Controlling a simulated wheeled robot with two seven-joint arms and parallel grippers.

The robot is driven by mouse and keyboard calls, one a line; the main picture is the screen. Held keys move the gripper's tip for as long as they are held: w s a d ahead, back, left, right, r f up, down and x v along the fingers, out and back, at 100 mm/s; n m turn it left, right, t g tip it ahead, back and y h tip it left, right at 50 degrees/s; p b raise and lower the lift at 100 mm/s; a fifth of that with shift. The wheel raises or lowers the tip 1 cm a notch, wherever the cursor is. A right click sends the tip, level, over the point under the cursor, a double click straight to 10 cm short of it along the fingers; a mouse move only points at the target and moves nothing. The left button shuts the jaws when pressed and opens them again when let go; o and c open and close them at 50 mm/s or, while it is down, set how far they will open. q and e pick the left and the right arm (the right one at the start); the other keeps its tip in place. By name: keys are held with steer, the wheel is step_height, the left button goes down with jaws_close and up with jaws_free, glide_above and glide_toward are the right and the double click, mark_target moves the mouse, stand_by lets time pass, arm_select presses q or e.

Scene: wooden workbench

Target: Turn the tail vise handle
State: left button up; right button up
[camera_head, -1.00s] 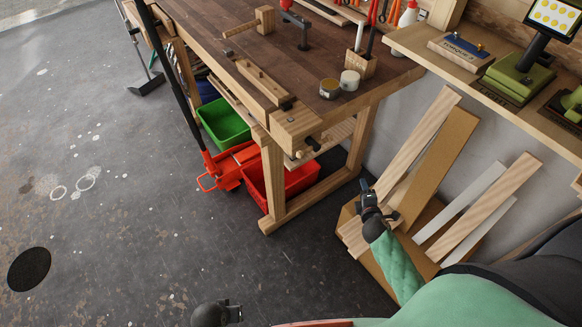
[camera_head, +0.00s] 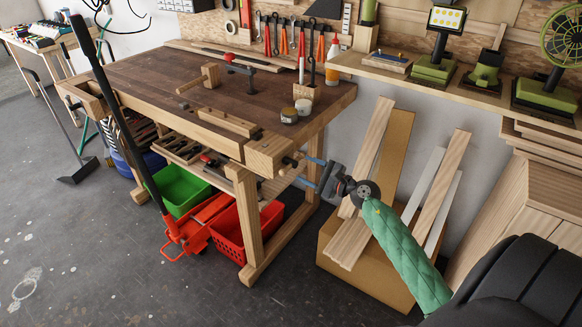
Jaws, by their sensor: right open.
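The workbench (camera_head: 140,80) stands left of centre with its end vise block (camera_head: 268,155) at the near right corner. The tail vise handle (camera_head: 288,167) sticks out from that corner, small and partly unclear beside the fingertips. My right gripper (camera_head: 307,171) is open, its two bluish fingers pointing left towards the handle, one higher and one lower. The fingertips are at or very near the handle. I cannot tell whether they touch it. My left gripper is not in view.
A cardboard box (camera_head: 345,275) with leaning boards (camera_head: 392,150) stands right of the bench. Two small jars (camera_head: 289,115) sit near the bench corner.

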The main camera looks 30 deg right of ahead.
mark_target(297, 165)
steer(key=p+x, duration=0.1)
steer(key=x, duration=0.3)
steer(key=shift+w+a, duration=0.1)
steer(key=shift+w, duration=0.15)
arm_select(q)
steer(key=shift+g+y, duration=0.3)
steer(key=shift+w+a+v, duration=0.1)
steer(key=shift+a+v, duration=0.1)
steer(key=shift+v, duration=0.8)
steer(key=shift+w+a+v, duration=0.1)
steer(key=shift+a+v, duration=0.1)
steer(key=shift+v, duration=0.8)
arm_select(e)
steer(key=shift+w+a, duration=0.3)
steer(key=shift+w, duration=0.35)
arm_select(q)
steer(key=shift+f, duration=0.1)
arm_select(e)
steer(key=c, duration=1.2)
